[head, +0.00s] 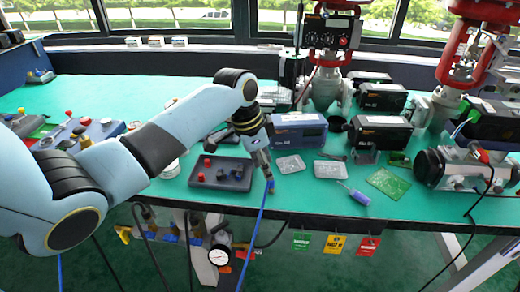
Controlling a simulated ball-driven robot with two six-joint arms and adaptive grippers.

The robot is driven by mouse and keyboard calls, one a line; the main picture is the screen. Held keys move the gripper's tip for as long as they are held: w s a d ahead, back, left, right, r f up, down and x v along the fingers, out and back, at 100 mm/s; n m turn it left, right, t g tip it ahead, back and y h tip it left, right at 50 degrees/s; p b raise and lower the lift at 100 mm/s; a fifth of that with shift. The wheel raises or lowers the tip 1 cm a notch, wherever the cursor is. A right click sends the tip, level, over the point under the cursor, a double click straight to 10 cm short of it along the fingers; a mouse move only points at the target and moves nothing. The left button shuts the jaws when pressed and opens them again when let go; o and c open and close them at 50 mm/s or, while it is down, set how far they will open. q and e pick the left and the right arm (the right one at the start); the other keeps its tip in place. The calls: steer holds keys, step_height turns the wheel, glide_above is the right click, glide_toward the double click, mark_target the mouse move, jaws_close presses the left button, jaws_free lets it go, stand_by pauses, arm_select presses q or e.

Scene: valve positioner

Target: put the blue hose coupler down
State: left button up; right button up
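My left gripper (267,176) points down near the table's front edge, just right of a dark tray. It appears shut on the blue hose coupler (270,185), which shows as a small blue piece at the fingertips. A blue hose (254,236) runs from the coupler down past the front edge and out of the bottom of the view. The fingers hide part of the coupler, and I cannot tell whether it touches the green table (320,205). My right gripper is not in view.
The dark tray (220,172) holds red and black caps. Metal plates (290,164), a screwdriver (355,193) and a green circuit board (388,183) lie to the right. A blue-faced box (299,130) stands behind. A pressure gauge (219,255) hangs below the edge.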

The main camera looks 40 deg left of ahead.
arm_select(q)
steer(key=v, duration=0.5)
steer(key=shift+s+r, duration=0.1)
steer(key=shift+r, duration=0.1)
